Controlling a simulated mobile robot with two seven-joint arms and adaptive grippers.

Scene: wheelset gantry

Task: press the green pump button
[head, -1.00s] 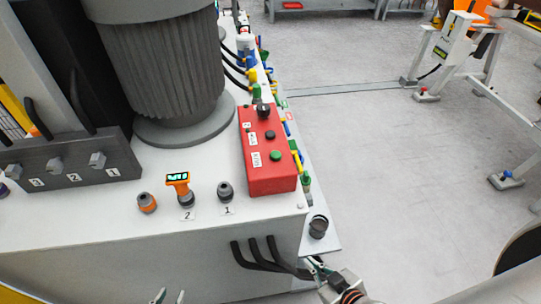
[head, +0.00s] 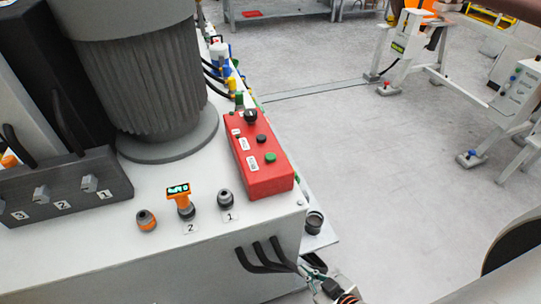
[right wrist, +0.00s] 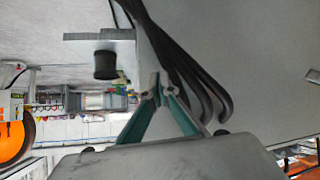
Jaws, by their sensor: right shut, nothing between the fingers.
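The green button (head: 270,158) sits on top of the red control box (head: 268,184), at its near end. The box also carries a black button (head: 261,139) and a dark knob (head: 250,116). My right gripper (head: 314,266) is at the bottom of the head view, below and to the right of the box, by the cabinet's side. In the right wrist view its teal fingers (right wrist: 162,86) meet at the tips, shut and empty, in front of black hoses. The green button does not show in the wrist view. My left gripper is out of view.
Black hoses (head: 265,254) come out of the white cabinet side near my right gripper. A dark round cap (head: 314,222) stands on a ledge beside the cabinet. Numbered fittings (head: 225,199) and a large ribbed motor (head: 140,85) stand on the cabinet top. Open floor (head: 400,180) lies right.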

